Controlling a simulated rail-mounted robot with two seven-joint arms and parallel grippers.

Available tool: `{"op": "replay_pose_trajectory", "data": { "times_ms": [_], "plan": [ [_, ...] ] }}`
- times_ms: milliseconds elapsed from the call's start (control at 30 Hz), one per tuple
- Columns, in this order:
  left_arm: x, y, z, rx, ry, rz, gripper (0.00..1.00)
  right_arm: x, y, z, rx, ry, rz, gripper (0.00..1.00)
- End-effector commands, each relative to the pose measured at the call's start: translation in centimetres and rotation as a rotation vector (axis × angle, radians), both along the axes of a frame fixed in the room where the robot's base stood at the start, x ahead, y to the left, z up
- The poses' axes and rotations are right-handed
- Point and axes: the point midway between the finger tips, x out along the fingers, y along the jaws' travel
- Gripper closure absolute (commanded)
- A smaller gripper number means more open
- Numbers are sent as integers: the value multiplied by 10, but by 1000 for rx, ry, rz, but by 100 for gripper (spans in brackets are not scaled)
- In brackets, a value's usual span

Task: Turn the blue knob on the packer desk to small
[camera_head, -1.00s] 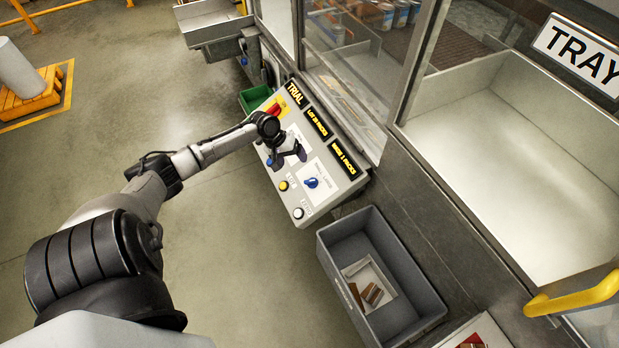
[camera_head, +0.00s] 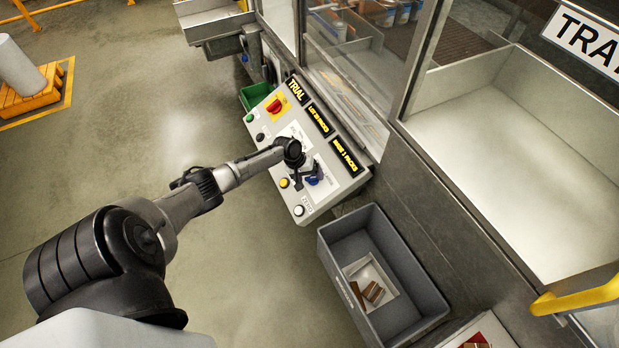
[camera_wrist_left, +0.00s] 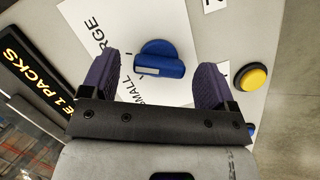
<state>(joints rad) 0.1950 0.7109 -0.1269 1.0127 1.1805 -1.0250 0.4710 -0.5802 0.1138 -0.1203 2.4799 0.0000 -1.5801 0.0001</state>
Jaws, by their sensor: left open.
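The blue knob (camera_wrist_left: 165,58) sits on a white label on the packer desk (camera_head: 331,152). In the wrist view its raised bar lies roughly crosswise, with a white mark toward the left end. The word SMALL is printed below it and part of LARGE to its upper left. My left gripper (camera_wrist_left: 155,64) is open, its purple fingers on either side of the knob; I cannot tell whether they touch it. In the head view the knob (camera_head: 314,180) is partly hidden by the gripper (camera_head: 308,177). My right gripper is not in view.
A yellow button (camera_wrist_left: 251,77) is near the right finger; it also shows in the head view (camera_head: 284,183), with a white button (camera_head: 299,210) below. A red switch (camera_head: 274,105) is farther up the desk. A grey crate (camera_head: 335,235) stands below the desk.

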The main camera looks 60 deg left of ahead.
Motion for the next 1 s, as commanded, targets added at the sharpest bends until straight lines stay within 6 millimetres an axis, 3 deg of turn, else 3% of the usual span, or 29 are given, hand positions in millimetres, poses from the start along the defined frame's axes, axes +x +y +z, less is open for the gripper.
{"op": "replay_pose_trajectory", "data": {
  "times_ms": [433, 933, 1000],
  "plan": [
    [2, -2, -5, 1, 1, -1, 20, 0, -2, -1, -8, 1, 5, 100],
    [2, -1, -5, 1, 1, -1, 68, 0, -3, -1, -9, 1, 5, 100],
    [2, -1, -5, 1, 1, 0, 68, 0, -2, -1, -8, 1, 5, 100]
  ]
}}
